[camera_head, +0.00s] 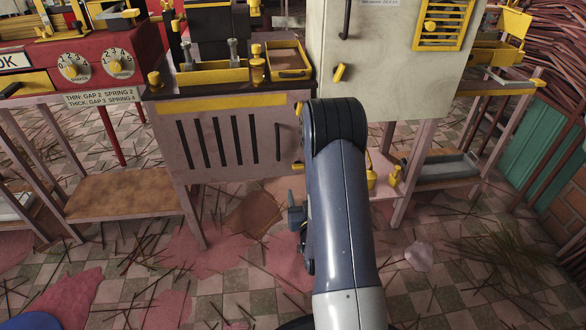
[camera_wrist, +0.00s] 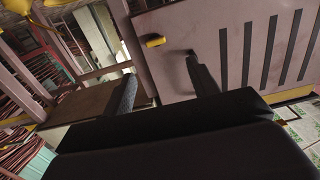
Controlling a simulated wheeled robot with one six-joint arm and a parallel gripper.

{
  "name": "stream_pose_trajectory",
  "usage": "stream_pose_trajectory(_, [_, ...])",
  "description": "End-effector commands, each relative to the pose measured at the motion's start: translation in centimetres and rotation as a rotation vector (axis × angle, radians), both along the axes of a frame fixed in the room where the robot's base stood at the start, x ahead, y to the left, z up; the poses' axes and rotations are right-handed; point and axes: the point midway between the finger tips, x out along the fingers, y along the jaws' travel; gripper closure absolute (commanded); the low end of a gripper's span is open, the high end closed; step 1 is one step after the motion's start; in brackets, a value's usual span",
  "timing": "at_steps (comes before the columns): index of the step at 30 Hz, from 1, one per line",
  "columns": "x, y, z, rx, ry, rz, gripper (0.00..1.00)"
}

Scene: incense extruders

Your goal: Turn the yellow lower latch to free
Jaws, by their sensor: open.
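The yellow lower latch (camera_head: 298,167) is a small bar near the lower right of the slotted pinkish panel, partly hidden by my arm in the head view. In the wrist view, which looks upside down, the latch (camera_wrist: 154,41) lies nearly level near the panel's edge. My gripper (camera_wrist: 160,82) is open, its dark fingers spread apart. The latch shows beyond the gap between them, and nothing is held. In the head view my gripper is mostly hidden behind my arm.
The slotted panel (camera_head: 190,148) has a dark handle (camera_head: 278,143) near the latch. A pale cabinet (camera_head: 385,75) with another yellow latch (camera_head: 340,72) stands above right. A low wooden shelf (camera_head: 130,190) is at left. Loose sticks litter the tiled floor.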

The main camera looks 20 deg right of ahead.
Motion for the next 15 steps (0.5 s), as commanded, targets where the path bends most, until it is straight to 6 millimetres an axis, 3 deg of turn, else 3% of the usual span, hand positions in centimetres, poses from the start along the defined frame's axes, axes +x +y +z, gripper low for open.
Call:
stream_pose_trajectory(8, [0.5, -1.1, -0.7, -0.009, -0.052, -0.019, 0.44])
stream_pose_trajectory(15, [4.6, -2.2, -0.7, -0.010, -0.054, -0.018, 0.44])
